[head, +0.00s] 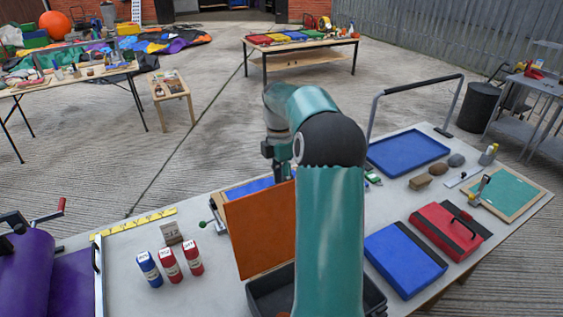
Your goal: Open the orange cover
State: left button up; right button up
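The orange cover (258,232) is a flat panel in the middle of the table in the head view. It stands up at a steep tilt behind a dark open box (268,290). My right arm crosses in front and hides the cover's right side and part of the box. My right gripper (279,168) points down at the cover's upper right edge. Its fingertips are hard to make out, so I cannot tell whether it touches the cover or is open or shut. My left gripper is not in view.
Small blue and red bottles (170,264) stand left of the cover, near a yellow ruler (137,225). A purple roll (25,275) is at far left. A blue case (404,260), red case (450,230) and blue tray (408,151) lie right of my arm.

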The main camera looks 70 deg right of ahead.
notch_tip(320, 180, up, 11)
jog(key=shift+w+d+r, duration=0.15)
jog(key=shift+w+d, duration=0.15)
jog(key=shift+w, duration=0.05)
